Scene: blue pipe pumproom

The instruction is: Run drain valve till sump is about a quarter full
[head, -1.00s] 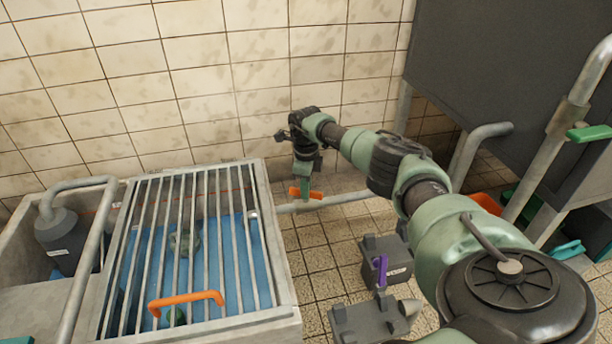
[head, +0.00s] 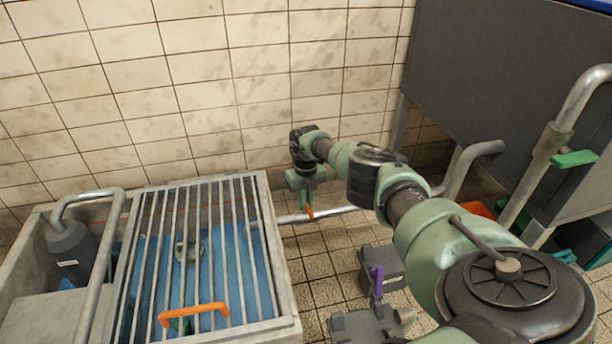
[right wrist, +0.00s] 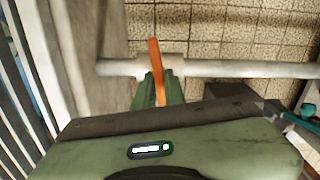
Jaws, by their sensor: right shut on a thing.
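The drain valve's orange lever (head: 310,211) sits on a pale pipe (head: 338,212) that runs to the sump's right wall. My right gripper (head: 307,198) is above the pipe, shut on the lever. In the right wrist view the lever (right wrist: 155,62) stands across the pipe (right wrist: 225,68), with the green fingers around its near part. The sump (head: 285,300) is a concrete basin under a bar grate. Blue water (head: 212,270) shows between the bars, below a thin red line on the inner wall; its exact depth is hard to tell. My left gripper is not in view.
A grey bottle-like pump (head: 70,248) with a bent pipe stands left. Grey blocks with a purple lever (head: 376,279) stand on the floor. A dark tank (head: 490,90) with a green-levered pipe is at right.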

